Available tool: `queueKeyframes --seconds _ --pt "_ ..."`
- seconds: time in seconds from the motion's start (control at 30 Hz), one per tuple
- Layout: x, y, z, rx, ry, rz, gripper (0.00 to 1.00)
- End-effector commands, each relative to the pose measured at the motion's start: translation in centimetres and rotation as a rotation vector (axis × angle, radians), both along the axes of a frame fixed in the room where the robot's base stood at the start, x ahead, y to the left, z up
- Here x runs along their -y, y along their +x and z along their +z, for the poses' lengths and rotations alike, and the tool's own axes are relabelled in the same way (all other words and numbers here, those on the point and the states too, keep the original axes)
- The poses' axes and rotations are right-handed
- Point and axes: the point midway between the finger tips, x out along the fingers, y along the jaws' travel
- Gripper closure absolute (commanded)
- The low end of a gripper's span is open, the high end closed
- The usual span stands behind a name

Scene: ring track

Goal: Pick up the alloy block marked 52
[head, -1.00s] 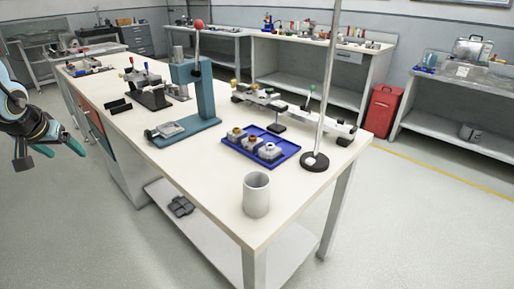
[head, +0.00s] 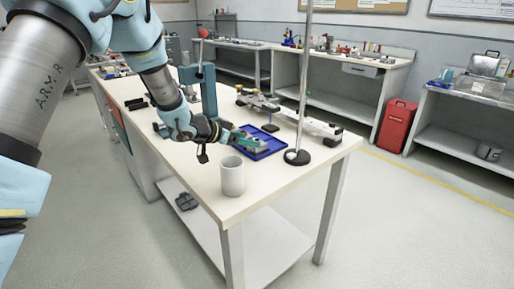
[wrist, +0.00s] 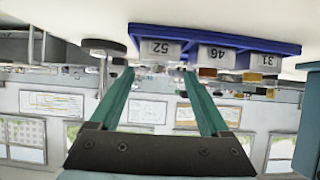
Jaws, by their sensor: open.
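The alloy block marked 52 (wrist: 160,48) is in the wrist view, which looks upside down. It sits at the left end of a row in the blue tray (wrist: 215,33), beside the blocks marked 46 (wrist: 216,55) and 31 (wrist: 262,62). My gripper (wrist: 158,76) is open and empty, its teal fingers pointing toward the block marked 52, which appears between and beyond the tips. In the head view my gripper (head: 248,140) is at the blue tray (head: 266,154) on the white table and largely hides the blocks.
A light grey cup (head: 233,176) stands at the near table corner, close to my gripper. A rod stand (head: 297,157) rises right of the tray. A teal press (head: 208,92) stands behind my wrist. Bare tabletop (head: 200,182) shows left of the cup.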

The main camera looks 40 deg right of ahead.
Motion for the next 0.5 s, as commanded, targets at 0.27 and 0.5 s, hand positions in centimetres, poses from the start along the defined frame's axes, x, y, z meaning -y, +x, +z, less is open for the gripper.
queueKeyframes --seconds 0.27,0.5 --pt "3.4 -0.6 -1.4 0.0 0.001 -0.002 0.2" --pt "4.6 -0.6 -2.1 0.002 -0.001 -0.001 0.2"
